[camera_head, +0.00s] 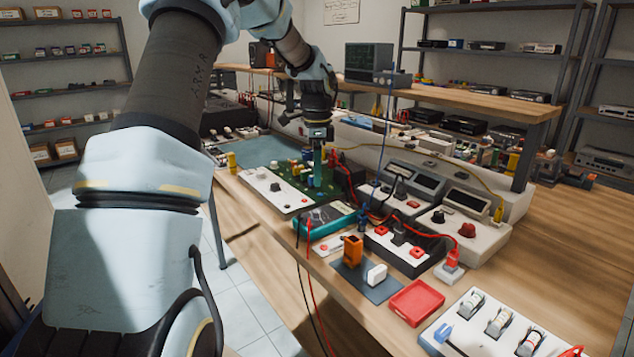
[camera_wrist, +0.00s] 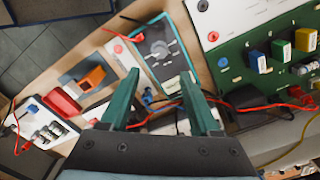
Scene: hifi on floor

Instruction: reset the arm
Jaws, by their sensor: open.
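My arm reaches from the left of the head view out over the workbench (camera_head: 255,222). My gripper (camera_head: 317,172) is at its far end and points down, with green fingers. It appears over or beside the green circuit board (camera_head: 295,182); the exact height is hard to tell. In the wrist view my gripper (camera_wrist: 160,82) has its two fingers spread apart with nothing held between them. A teal-edged multimeter (camera_wrist: 158,47) lies beyond the fingertips, and the circuit board (camera_wrist: 238,72) is to their right.
A red tray (camera_head: 418,301), an orange block (camera_head: 352,250) and a white panel (camera_head: 488,326) lie on the near bench. Power units (camera_head: 470,228) stand right of the gripper. Red and black cables (camera_head: 306,265) hang over the front edge. A raised shelf (camera_head: 470,98) runs behind.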

